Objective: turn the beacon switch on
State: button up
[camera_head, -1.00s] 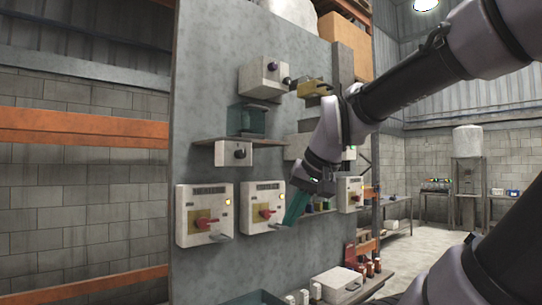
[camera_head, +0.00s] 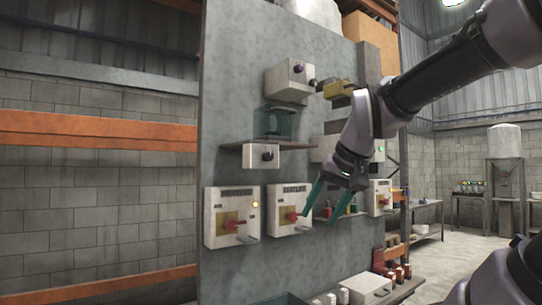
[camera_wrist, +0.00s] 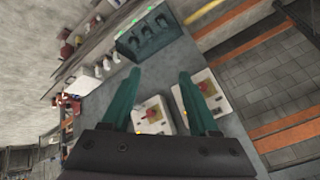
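Three pale switch boxes with red handles on yellow plates are mounted on a grey panel (camera_head: 330,50): a left box (camera_head: 213,227), a middle box (camera_head: 276,220) and a right box (camera_head: 388,186). Their labels are too blurred to read, so I cannot tell which is the beacon's. The left box shows a lit yellow lamp. My gripper (camera_head: 320,218) has two teal fingers spread apart and empty, just right of the middle box's handle. In the wrist view, the open fingers (camera_wrist: 159,76) point toward two boxes, one partly between the fingers (camera_wrist: 152,115), the other beyond the right finger (camera_wrist: 215,88).
A white box with a black knob (camera_head: 261,156) and a higher box (camera_head: 291,80) are on the panel. A ledge (camera_head: 300,144) sticks out above the switches. A teal slotted holder (camera_wrist: 148,38) is in the wrist view. A lower shelf (camera_head: 408,287) carries small items.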

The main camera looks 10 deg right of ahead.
jog(key=w+r+n+g+y, duration=0.15)
jog(key=w+r+n, duration=0.25)
jog(key=w+r, duration=1.15)
jog(key=n+g, duration=0.2)
jog(key=n, duration=0.1)
send_near(271, 150)
jog(key=s, duration=0.3)
jog(key=x, duration=1)
jog(key=shift+a+f, duration=0.2)
jog(key=shift+a, duration=0.15)
grip_shut()
